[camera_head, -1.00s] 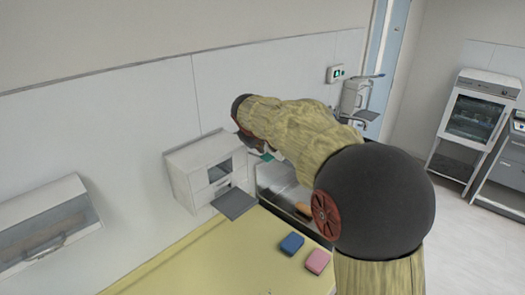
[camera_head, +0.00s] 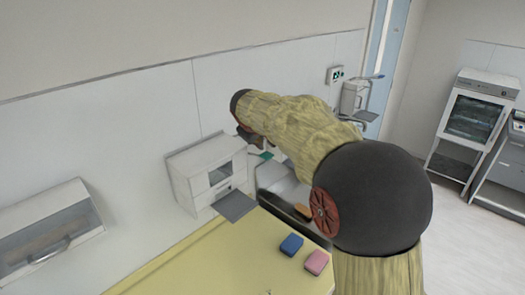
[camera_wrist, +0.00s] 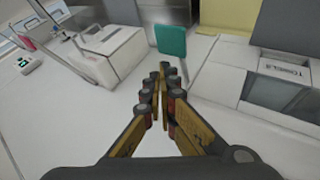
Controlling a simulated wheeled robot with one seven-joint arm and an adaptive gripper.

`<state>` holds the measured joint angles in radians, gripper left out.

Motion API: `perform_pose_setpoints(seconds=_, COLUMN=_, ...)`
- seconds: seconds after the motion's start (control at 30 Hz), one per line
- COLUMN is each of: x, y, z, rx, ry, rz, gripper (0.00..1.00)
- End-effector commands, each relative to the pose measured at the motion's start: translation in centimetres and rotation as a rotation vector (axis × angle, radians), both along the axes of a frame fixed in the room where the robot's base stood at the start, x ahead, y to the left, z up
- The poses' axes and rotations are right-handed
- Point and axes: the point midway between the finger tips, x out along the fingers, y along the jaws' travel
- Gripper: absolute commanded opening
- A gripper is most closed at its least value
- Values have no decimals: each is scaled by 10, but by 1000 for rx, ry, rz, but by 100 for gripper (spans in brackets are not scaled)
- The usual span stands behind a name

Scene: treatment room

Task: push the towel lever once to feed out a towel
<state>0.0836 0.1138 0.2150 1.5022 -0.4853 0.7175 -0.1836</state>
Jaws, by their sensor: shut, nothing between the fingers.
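The towel dispenser is a white wall box (camera_head: 205,170) left of my arm in the head view. Its front, lettered TOWELS, shows at the right of the wrist view (camera_wrist: 245,85). A teal paddle, which looks like the towel lever (camera_wrist: 172,40), stands on a thin stem beside the dispenser. A bit of its green shows next to the box in the head view (camera_head: 266,155). My gripper (camera_wrist: 164,72) is shut and empty, its fingertips just short of the paddle in the picture. Whether they touch it is unclear. In the head view my arm mostly hides the gripper.
A grey tray (camera_head: 235,206) juts out below the dispenser. A yellow counter (camera_head: 215,255) lies below, with a blue block (camera_head: 291,244) and a pink block (camera_head: 317,262). A white wall unit (camera_wrist: 110,50) stands left in the wrist view. Another wall cabinet (camera_head: 50,235) is at far left.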

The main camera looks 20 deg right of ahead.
Motion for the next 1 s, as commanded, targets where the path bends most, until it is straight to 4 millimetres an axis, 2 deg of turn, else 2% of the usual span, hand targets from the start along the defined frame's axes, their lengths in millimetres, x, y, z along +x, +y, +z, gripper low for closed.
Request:
perform_pose_setpoints(seconds=0.47, x=1, y=0, z=6, rx=0, ry=0, rz=0, gripper=0)
perform_pose_setpoints(seconds=1.0, x=7, y=3, z=52, rx=0, ry=0, rz=1, gripper=0)
